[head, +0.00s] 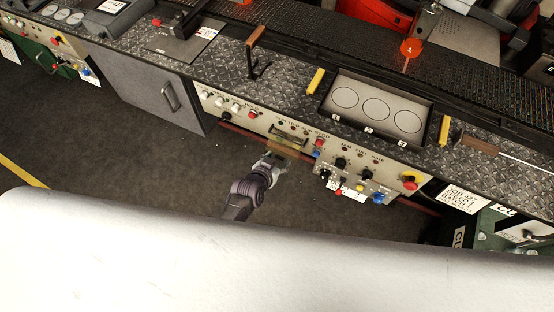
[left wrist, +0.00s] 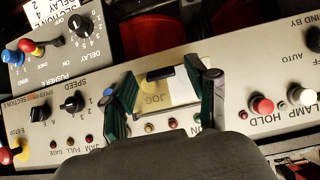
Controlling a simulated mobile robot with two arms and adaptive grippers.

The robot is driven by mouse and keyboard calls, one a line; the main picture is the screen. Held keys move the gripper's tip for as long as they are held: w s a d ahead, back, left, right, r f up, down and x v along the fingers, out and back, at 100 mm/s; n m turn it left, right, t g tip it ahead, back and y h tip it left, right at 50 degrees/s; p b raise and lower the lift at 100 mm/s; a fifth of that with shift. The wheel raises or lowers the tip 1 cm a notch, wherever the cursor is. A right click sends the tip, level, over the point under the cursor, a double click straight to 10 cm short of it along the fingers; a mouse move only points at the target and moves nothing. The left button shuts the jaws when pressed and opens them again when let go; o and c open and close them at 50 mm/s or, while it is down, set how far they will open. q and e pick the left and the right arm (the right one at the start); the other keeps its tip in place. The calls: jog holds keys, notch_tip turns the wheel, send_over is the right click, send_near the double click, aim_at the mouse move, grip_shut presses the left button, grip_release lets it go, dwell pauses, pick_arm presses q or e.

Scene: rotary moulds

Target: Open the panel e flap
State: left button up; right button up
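The panel e (head: 330,160) is a long beige control panel along the front of the bench. The flap (left wrist: 168,90) is a small plate with yellow and pale areas and a dark slot at its upper edge, over the lettering JOG in the left wrist view. In the head view its yellowish part (head: 284,146) shows near the panel's lower edge. My left gripper (head: 277,157) is at the flap. In the left wrist view its green-padded fingers (left wrist: 163,100) are apart, one on each side of the flap; I cannot tell whether they touch it. My right gripper is not in view.
Knobs and buttons crowd the panel, with a red button (left wrist: 262,105) and a black speed knob (left wrist: 72,103) flanking the gripper. A grey cabinet door (head: 152,85) stands to the left. A tray with three circles (head: 377,108) sits above. Floor before the panel is clear.

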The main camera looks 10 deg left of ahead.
pick_arm(q)
jog(key=v, duration=1.2)
